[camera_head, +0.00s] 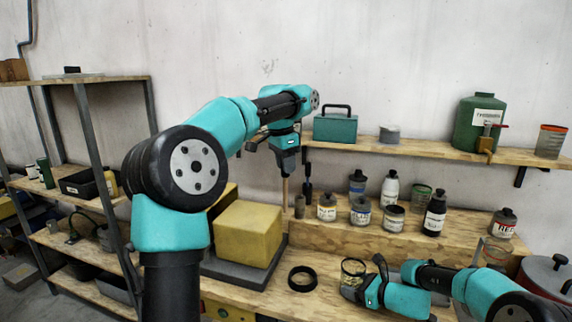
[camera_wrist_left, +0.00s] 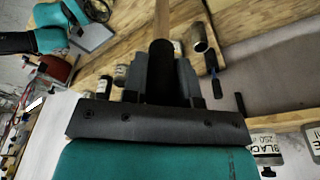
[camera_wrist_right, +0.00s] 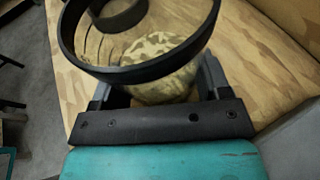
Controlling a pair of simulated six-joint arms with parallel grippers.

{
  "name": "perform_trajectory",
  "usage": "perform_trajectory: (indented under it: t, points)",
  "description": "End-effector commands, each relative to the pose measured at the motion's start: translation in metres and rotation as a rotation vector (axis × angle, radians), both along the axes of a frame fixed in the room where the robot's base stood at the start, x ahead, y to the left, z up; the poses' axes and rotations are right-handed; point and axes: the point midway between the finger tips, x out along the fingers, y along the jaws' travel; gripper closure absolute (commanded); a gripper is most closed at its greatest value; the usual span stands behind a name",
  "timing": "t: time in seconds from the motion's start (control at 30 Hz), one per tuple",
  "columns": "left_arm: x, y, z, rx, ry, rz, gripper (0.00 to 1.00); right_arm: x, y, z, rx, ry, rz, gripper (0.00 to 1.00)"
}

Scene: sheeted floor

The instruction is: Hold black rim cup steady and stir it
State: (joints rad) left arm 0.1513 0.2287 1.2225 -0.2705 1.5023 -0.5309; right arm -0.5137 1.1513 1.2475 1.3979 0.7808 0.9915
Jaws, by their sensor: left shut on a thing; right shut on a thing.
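The black rim cup (camera_head: 354,267) is a clear cup with a dark rim, low over the bench's front in the head view. In the right wrist view the cup (camera_wrist_right: 165,72) fills the space between the fingers, and a mottled pattern shows through it. My right gripper (camera_head: 362,282) is shut on it from the right side. My left gripper (camera_head: 286,172) is shut on a stirring stick (camera_head: 285,192), up and to the left of the cup. The stick has a dark grip and a pale wooden shaft (camera_wrist_left: 163,22), hanging about upright, apart from the cup.
A black ring (camera_head: 302,279) lies on the bench left of the cup. A yellow block (camera_head: 243,234) on a dark slab stands further left. Several cans and bottles, including a black bottle (camera_head: 435,212), line the raised shelf behind. A lidded pot (camera_head: 548,275) stands at the right.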

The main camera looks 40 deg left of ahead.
Motion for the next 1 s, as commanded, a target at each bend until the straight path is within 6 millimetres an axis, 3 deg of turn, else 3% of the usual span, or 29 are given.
perform_trajectory:
  t: [0.17, 0.27, 0.7, 0.83, 1.0]
  points:
    - [0.009, -0.012, -0.006, -0.007, 0.008, -0.003, 0.95, 0.000, 0.000, 0.000, 0.000, 0.000, 0.000, 0.54]
    - [0.021, -0.029, -0.015, -0.016, 0.021, -0.006, 0.95, 0.000, 0.000, 0.000, 0.000, 0.000, 0.000, 0.54]
    - [0.085, -0.158, -0.074, -0.058, 0.107, -0.007, 0.95, 0.000, 0.000, 0.000, 0.000, 0.000, 0.000, 0.54]
    - [0.093, -0.185, -0.086, -0.062, 0.127, -0.004, 0.95, 0.000, 0.000, 0.000, 0.000, 0.000, 0.000, 0.54]
    - [0.096, -0.197, -0.091, -0.064, 0.135, 0.000, 0.95, 0.000, 0.000, 0.000, 0.000, 0.000, 0.000, 0.55]
